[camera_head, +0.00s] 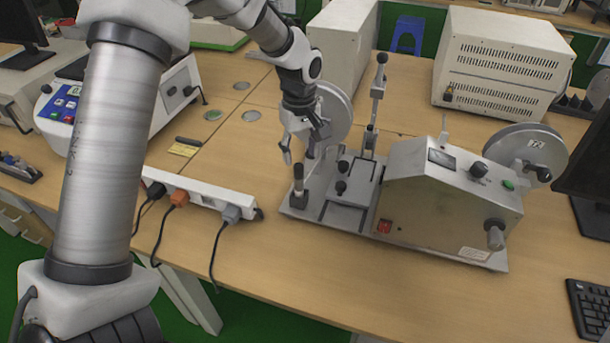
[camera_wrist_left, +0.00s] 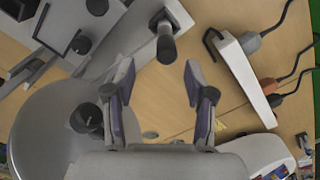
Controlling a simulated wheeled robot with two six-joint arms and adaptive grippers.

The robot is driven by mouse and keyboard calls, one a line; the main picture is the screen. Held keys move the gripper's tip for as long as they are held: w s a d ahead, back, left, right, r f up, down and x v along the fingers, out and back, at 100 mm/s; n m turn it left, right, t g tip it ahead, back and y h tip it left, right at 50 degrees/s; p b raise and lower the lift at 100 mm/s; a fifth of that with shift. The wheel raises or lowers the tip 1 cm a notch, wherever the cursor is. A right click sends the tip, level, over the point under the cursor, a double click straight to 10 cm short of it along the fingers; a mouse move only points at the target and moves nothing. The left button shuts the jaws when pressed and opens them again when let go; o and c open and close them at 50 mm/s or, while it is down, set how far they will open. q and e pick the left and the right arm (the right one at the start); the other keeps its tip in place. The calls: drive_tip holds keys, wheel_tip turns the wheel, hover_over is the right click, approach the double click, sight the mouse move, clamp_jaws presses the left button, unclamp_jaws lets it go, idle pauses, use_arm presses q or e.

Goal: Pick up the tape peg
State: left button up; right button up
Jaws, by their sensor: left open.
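The tape peg, which I take to be the upright post with a dark top (camera_head: 298,182), stands at the left end of the tape machine (camera_head: 450,195). In the left wrist view a dark round-ended peg (camera_wrist_left: 166,46) lies just beyond the fingertips, roughly between them. My left gripper (camera_head: 303,148) is open and empty, pointing down just above the peg. In the left wrist view its two fingers (camera_wrist_left: 158,82) are spread apart with bare table between them. My right gripper is not in view.
A reel disc (camera_head: 335,112) stands close behind my left gripper; it also shows in the left wrist view (camera_wrist_left: 45,130). A white power strip (camera_head: 205,195) with plugged cables lies left of the machine. A vented box (camera_head: 500,65) stands behind. The front table is clear.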

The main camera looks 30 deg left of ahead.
sight(298, 165)
use_arm(q)
drive_tip(key=shift+s+d+f, duration=0.1)
drive_tip(key=shift+s+f, duration=0.25)
drive_tip(key=shift+f, duration=0.2)
drive_tip(key=shift+s+f, duration=0.3)
drive_tip(key=shift+f, duration=0.25)
drive_tip(key=f, duration=0.3)
drive_tip(key=shift+w+f+p, duration=0.25)
drive_tip(key=shift+f+p, duration=0.15)
drive_tip(key=shift+s+r, duration=0.1)
drive_tip(key=shift+r, duration=0.05)
drive_tip(key=shift+c, duration=0.3)
clamp_jaws()
drive_tip(key=shift+r, duration=0.15)
